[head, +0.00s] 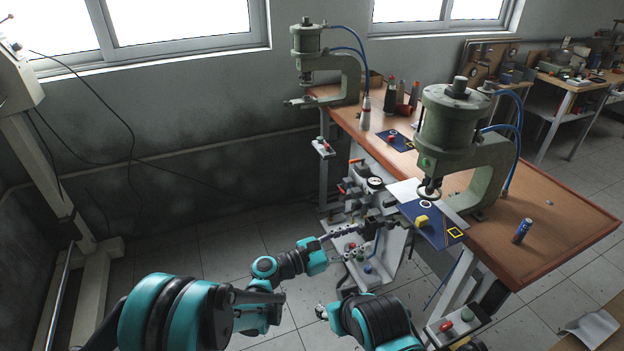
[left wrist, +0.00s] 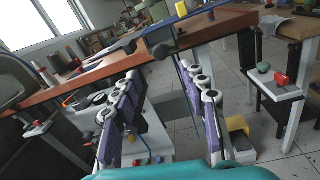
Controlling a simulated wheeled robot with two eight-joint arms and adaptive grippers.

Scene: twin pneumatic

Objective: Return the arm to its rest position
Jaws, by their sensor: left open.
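My left arm, teal and black, comes in from the left in the head view. Its left gripper (head: 366,243) is open, with its fingers reaching toward the bench's front edge, beside the pneumatic unit. In the left wrist view, the two purple-padded fingers of the left gripper (left wrist: 168,88) stand apart with nothing held between them. Another teal and black arm section of mine shows at the bottom centre; I cannot make out a right gripper. A yellow block (head: 421,221) rests on the blue mat (head: 426,234) below the near green press (head: 460,150), clear of my gripper.
The wooden bench (head: 560,240) carries a blue can (head: 522,231), several bottles and a far press (head: 325,65). A control box with buttons (head: 452,326) hangs at its near side. Open floor lies left of the bench. A grey frame (head: 65,190) stands at far left.

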